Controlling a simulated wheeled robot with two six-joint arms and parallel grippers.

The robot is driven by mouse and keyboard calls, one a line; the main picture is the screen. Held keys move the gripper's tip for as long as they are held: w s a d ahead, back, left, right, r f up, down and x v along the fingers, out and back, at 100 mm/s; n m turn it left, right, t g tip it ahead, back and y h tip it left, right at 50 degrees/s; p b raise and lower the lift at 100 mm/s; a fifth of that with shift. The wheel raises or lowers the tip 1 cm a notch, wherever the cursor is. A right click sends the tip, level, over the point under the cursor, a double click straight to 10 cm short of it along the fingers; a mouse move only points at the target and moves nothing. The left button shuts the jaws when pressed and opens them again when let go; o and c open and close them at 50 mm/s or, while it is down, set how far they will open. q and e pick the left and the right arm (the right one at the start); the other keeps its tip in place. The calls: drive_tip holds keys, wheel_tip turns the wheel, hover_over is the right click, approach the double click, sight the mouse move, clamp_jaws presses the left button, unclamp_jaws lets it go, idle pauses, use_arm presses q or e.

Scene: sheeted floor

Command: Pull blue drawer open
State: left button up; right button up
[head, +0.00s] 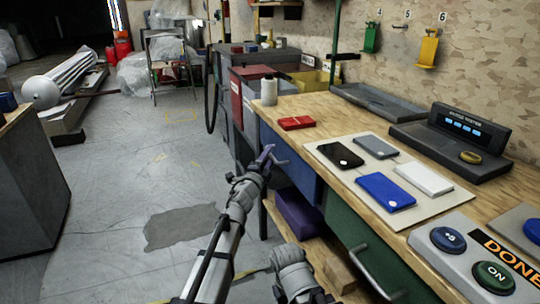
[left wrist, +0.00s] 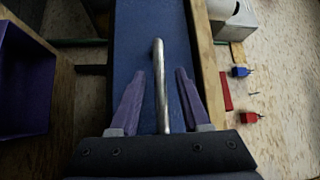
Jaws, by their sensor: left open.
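The blue drawer (head: 301,179) is in the wooden workbench's front and looks shut. Its front also fills the middle of the left wrist view (left wrist: 134,40). Its metal bar handle (left wrist: 161,85) runs lengthwise in that view. My left gripper (head: 267,153) is at the handle in the head view, with purple fingers. In the left wrist view the left gripper (left wrist: 160,85) is open, one finger on each side of the handle, with visible gaps. Part of the handle is hidden by the gripper in the head view. Part of my right arm shows at the bottom, but its gripper does not.
A green drawer (head: 350,232) with a bar handle (head: 374,272) is to the right of the blue one. A purple bin (head: 298,212) sits on the shelf below. Phones and a red box (head: 296,123) lie on the benchtop (head: 330,110).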

use_arm(q)
drive_tip(key=shift+w+d, duration=0.1)
drive_tip(key=shift+w, duration=0.2)
drive_tip(key=shift+s, duration=0.1)
drive_tip(key=shift+c, duration=0.4)
clamp_jaws()
idle(0.7)
